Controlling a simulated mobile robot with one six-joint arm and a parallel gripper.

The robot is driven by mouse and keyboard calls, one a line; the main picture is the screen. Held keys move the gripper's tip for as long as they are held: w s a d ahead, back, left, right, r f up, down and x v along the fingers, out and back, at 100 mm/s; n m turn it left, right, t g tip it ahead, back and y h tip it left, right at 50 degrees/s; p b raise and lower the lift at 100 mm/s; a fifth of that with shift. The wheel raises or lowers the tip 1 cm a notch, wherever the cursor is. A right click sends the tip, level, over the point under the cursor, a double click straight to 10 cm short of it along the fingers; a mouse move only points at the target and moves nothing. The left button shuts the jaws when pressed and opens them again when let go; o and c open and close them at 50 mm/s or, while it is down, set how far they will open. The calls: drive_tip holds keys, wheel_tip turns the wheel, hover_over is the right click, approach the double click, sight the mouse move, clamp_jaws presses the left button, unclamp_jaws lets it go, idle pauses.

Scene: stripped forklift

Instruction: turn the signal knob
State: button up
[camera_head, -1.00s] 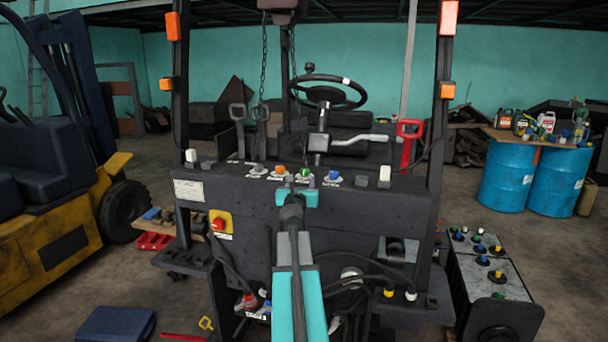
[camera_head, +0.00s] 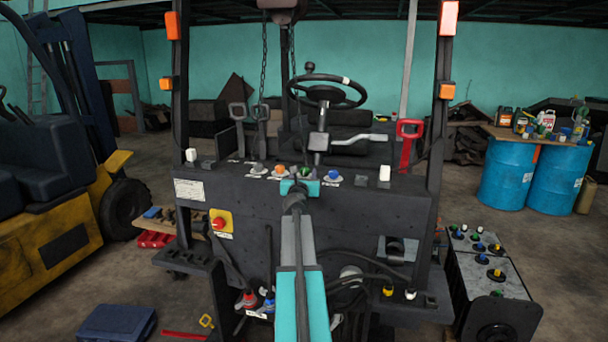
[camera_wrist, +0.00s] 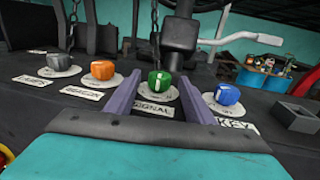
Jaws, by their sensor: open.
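The signal knob is a green knob (camera_wrist: 160,83) on a round pale plate, with the label "SIGNAL" (camera_wrist: 155,107) in front of it, in the wrist view. In the head view the green knob (camera_head: 303,172) shows just beyond my gripper. My gripper (camera_wrist: 160,92) is open. Its two purple fingers reach toward the green knob, one on each side in the picture. I cannot tell whether the fingertips are level with the knob. No contact is visible.
An orange knob (camera_wrist: 103,70) and a grey knob (camera_wrist: 60,64) stand to the left. A blue knob (camera_wrist: 227,94) labelled "KEY" stands close on the right. A grey square holder (camera_wrist: 293,117) is farther right. A steering wheel (camera_head: 326,90) rises behind the panel.

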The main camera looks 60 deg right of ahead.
idle(0.3)
drive_tip(key=c, duration=1)
drive_tip(key=shift+c, duration=0.2)
drive_tip(key=b, duration=0.1)
drive_tip(key=g+b, duration=0.1)
drive_tip(key=b, duration=0.1)
drive_tip(key=shift+w+f+m+b, duration=0.2)
drive_tip(key=shift+f+m+b, duration=0.1)
drive_tip(key=shift+m, duration=0.1)
drive_tip(key=g+b, duration=0.1)
drive_tip(key=b, duration=0.1)
drive_tip(key=m+g+h+b, duration=0.1)
drive_tip(key=b, duration=0.1)
drive_tip(key=shift+w+r, duration=0.1)
drive_tip(key=shift+w, duration=0.15)
drive_tip(key=shift+w+m+g+h+b, duration=0.2)
drive_tip(key=shift+m+g+b, duration=0.45)
drive_tip(key=shift+g+b, duration=0.25)
drive_tip(key=shift+w+m+g+h+b, duration=0.1)
drive_tip(key=shift+m+g+h+b, duration=0.1)
drive_tip(key=shift+m+g+b, duration=0.6)
drive_tip(key=shift+a+r+m+g+b, duration=0.15)
drive_tip(key=shift+m+g+b, duration=0.45)
drive_tip(key=shift+g, duration=0.7)
drive_tip(key=o, duration=1)
